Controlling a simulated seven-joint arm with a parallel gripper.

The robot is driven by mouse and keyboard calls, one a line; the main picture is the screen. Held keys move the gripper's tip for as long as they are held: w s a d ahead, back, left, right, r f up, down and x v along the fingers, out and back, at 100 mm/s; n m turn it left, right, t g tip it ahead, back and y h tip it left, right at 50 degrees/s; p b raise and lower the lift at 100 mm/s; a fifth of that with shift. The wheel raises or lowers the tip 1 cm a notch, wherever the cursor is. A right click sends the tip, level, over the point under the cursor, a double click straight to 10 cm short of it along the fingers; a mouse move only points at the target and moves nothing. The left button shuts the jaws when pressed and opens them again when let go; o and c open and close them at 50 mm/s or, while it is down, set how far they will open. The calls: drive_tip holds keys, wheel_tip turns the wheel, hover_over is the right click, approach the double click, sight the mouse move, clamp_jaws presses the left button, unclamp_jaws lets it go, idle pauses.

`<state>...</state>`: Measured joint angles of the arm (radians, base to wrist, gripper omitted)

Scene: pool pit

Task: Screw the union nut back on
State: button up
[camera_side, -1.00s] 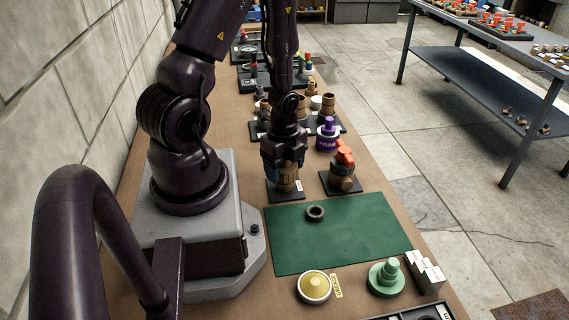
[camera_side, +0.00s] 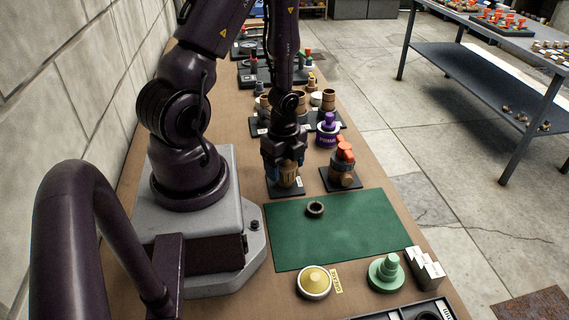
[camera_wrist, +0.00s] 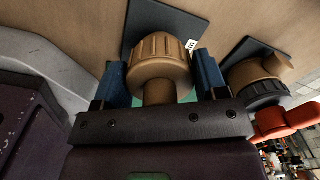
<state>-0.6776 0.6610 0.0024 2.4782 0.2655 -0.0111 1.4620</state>
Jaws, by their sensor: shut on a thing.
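The tan, ribbed union nut (camera_wrist: 160,62) is between my gripper's blue-padded fingers in the wrist view. A narrower tan pipe end (camera_wrist: 159,92) shows on the near side of it. In the side view the nut (camera_side: 288,178) is upright over a dark base plate (camera_side: 287,193) with a white label. My gripper (camera_side: 284,166) points down from above and is shut on the nut. The thread under the nut is hidden, so I cannot tell how far it is engaged.
A valve with an orange handle (camera_side: 345,154) stands close to the right on its own plate. A purple primer can (camera_side: 327,131) is behind it. A dark ring (camera_side: 316,209) lies on the green mat (camera_side: 350,235). Yellow (camera_side: 314,281) and green (camera_side: 386,275) round items are in front.

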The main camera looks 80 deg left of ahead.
drive_tip(key=shift+f, duration=0.45)
idle(1.5)
drive_tip(key=o, duration=1)
drive_tip(key=shift+o, duration=0.4)
drive_tip(key=shift+r, duration=3)
